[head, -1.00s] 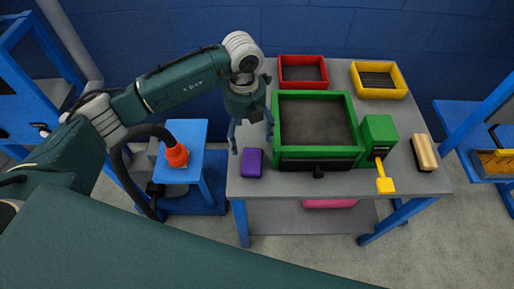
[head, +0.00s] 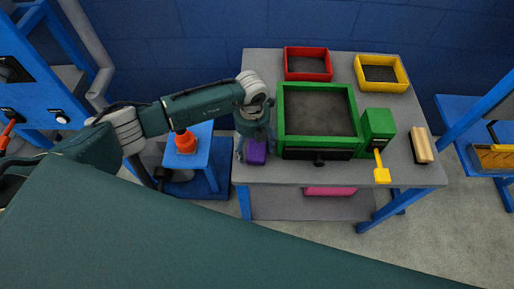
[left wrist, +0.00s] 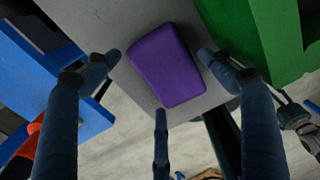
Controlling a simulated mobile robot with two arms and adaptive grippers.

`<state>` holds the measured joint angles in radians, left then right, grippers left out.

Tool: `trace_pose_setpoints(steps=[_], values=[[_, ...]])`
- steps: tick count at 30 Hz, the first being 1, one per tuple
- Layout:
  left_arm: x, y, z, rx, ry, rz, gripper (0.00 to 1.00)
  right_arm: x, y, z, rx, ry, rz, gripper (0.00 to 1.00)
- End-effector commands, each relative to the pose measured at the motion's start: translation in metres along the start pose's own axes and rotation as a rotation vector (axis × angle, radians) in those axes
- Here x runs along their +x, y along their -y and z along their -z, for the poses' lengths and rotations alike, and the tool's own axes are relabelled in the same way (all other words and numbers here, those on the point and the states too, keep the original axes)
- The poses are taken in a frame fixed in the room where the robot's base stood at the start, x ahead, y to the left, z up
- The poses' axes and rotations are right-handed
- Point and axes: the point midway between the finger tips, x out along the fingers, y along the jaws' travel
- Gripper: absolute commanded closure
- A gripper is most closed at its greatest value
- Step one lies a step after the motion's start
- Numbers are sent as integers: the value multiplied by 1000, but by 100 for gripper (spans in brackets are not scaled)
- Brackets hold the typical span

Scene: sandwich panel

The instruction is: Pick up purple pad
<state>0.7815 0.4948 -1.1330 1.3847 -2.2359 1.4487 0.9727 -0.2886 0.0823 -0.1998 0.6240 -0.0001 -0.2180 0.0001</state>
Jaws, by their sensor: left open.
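The purple pad (head: 256,152) lies on the grey table at its left part, beside the green press. In the head view my left gripper (head: 256,150) is right above it and hides part of it. In the left wrist view the purple pad (left wrist: 167,64) shows whole, between the spread fingers of my left gripper (left wrist: 157,80). The gripper is open, with nothing between its fingers; I cannot tell whether any finger touches the pad. My right gripper is not in view.
The green press (head: 365,118) stands close to the right of the pad, with a yellow lever (head: 382,174). A red tray (head: 307,76), a yellow tray (head: 398,86) and a brush-like block (head: 421,146) are on the table. A blue stand (head: 204,178) with an orange object (head: 185,142) is left.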

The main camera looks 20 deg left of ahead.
Motion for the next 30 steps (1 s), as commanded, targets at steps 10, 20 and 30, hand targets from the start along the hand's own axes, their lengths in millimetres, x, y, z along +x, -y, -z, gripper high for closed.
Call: trace_pose_setpoints(steps=[10,20,30], values=[[0,0,0,0,0,0,55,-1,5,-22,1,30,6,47],[-4,0,-1,-1,1,0,55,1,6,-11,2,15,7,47],[-53,0,-3,1,7,3,55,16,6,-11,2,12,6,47]])
